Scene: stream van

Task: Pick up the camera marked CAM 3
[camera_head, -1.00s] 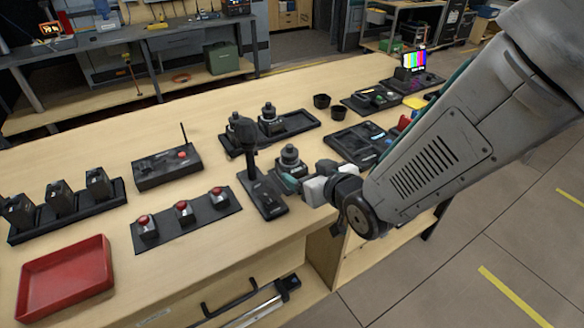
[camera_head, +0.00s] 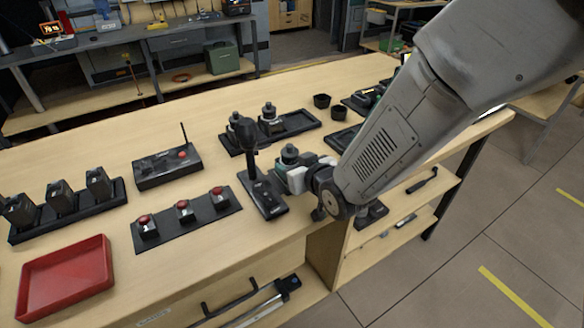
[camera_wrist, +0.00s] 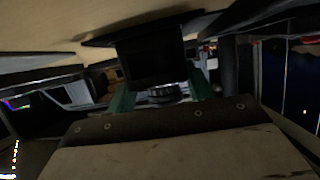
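Several dark devices with round knobbed tops stand around the middle of the table in the head view. No CAM 3 marking is legible. Contact cannot be made out.
A black panel with an upright stick (camera_head: 262,195) stands just left of my gripper. A panel with red buttons (camera_head: 208,222), a control box (camera_head: 168,170), a red tray (camera_head: 65,304) and a rack of dark units (camera_head: 90,210) lie left. Two black cups (camera_head: 322,101) stand behind.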

